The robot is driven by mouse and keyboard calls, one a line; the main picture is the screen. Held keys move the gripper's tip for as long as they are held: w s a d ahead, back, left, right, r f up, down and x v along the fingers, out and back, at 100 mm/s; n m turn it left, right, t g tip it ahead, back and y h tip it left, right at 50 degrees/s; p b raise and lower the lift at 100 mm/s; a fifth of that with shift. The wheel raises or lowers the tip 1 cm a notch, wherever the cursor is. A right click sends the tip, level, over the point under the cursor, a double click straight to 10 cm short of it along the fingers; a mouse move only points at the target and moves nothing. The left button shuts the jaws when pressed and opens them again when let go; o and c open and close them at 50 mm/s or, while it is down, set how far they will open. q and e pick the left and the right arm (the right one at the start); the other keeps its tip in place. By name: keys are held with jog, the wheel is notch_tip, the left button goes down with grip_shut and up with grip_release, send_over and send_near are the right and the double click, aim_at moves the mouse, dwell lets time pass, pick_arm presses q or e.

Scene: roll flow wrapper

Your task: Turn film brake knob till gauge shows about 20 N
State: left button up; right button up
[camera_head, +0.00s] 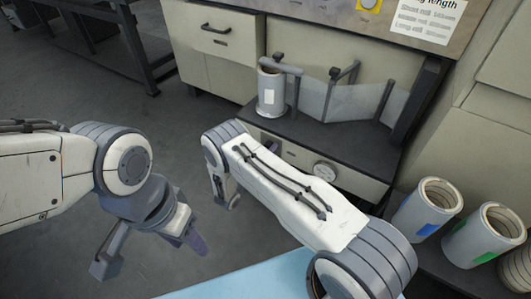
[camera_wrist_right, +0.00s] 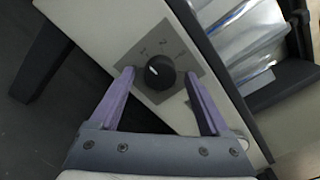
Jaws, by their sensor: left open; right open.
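The black film brake knob (camera_wrist_right: 160,72) shows in the right wrist view on a grey dial plate with marks, a 2 among them. Its white pointer line points to the upper left in that picture. My right gripper (camera_wrist_right: 158,74) is open, its purple fingertips on either side of the knob with gaps; I cannot tell how deep they reach. In the head view my right arm hides the knob. My left gripper (camera_head: 150,248) is open and empty over the floor.
A film roll (camera_head: 270,97) stands on the dark machine deck, with clear film (camera_head: 350,101) running right past posts. Spare rolls with blue (camera_head: 427,208) and green (camera_head: 484,236) labels stand at the right. A light blue surface (camera_head: 240,281) lies at the bottom.

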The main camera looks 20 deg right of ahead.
grip_shut()
jog(key=shift+a+m+p, duration=0.1)
jog(key=shift+m+p, duration=2.1)
jog(key=shift+m, duration=6.6)
